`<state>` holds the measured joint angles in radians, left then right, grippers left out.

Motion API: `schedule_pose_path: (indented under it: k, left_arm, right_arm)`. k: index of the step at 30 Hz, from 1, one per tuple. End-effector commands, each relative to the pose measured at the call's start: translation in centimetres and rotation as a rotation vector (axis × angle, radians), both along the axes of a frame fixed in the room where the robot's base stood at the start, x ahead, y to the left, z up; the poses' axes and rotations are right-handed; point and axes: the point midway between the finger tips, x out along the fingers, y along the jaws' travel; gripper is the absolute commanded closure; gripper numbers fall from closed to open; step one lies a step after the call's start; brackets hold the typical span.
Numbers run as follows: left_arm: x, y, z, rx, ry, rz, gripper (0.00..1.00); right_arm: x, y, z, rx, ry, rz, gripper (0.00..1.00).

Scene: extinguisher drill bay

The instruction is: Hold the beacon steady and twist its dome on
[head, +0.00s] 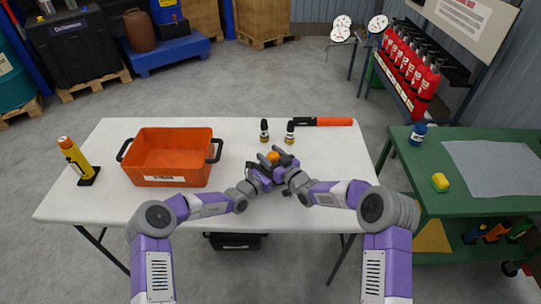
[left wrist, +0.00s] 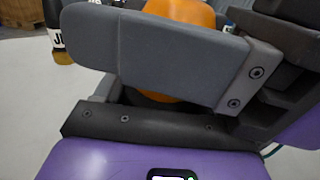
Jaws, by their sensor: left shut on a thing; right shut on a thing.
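The beacon's orange dome (head: 272,157) shows between my two grippers, over the white table near its front middle. In the left wrist view the orange dome (left wrist: 180,10) rises behind a large grey finger that comes in from the right. My right gripper (head: 274,158) is shut on the dome. My left gripper (head: 262,165) is shut on the beacon, beside and below the right gripper. The beacon's body is mostly hidden by the fingers, so I cannot tell how the dome sits on it.
An orange crate (head: 142,182) stands left on the white table (head: 110,205), beside a yellow cylinder (head: 73,156). A green bench (head: 455,225) stands at right. The table's right front is clear.

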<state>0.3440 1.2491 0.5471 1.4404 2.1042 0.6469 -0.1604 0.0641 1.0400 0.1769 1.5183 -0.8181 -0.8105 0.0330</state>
Motion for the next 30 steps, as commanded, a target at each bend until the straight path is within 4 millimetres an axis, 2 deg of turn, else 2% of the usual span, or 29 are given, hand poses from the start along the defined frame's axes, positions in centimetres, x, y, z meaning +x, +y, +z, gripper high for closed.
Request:
schedule_pose_path:
  k: [21, 30]
  left_arm:
    - [-0.06, -0.03, -0.22, 0.001, 0.006, -0.001, 0.78]
    - [-0.09, -0.05, -0.24, 0.001, 0.006, -0.002, 0.78]
  right_arm:
    - [-0.46, 0.52, 0.27, 0.001, -0.011, 0.444, 0.72]
    - [-0.69, 0.57, 0.29, 0.002, -0.008, 0.559, 0.72]
